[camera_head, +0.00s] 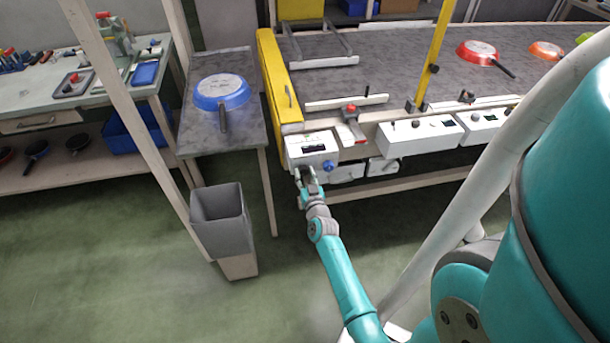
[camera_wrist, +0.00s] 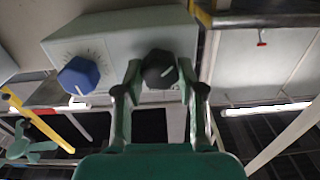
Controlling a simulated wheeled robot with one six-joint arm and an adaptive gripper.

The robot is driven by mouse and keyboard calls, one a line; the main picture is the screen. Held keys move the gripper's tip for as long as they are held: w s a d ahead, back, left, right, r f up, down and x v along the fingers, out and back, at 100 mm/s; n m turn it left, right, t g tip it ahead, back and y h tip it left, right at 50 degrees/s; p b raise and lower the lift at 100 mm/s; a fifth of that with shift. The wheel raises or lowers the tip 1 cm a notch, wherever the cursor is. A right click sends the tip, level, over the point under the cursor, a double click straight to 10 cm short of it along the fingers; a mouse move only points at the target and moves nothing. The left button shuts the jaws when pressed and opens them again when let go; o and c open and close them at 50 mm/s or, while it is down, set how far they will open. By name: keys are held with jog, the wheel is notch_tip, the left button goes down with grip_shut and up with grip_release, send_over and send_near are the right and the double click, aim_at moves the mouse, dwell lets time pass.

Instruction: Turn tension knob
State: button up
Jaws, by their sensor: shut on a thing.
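A white control box (camera_head: 311,146) with a dark display is fixed at the front left corner of the conveyor. It carries a blue knob (camera_head: 328,165), which also shows in the wrist view (camera_wrist: 79,76) with a white pointer line and dial marks around it. The black knob is hidden in the head view. I cannot read which knob is labelled tension.
A grey side table (camera_head: 190,135) holds a blue pan (camera_head: 221,90). A grey bin (camera_head: 221,218) stands on the floor left of my arm. The conveyor (camera_head: 385,72) carries a red pan (camera_head: 476,52) and an orange pan. More white control boxes (camera_head: 420,136) line its front edge.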

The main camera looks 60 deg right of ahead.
jog(key=shift+m, duration=2.7)
jog(key=o, duration=1.1)
jog(key=shift+o, duration=0.2)
jog(key=shift+s+a, duration=0.1)
jog(key=v, duration=1.1)
jog(key=shift+s+a, duration=0.25)
jog(key=shift+a, duration=0.05)
jog(key=shift+f, duration=0.1)
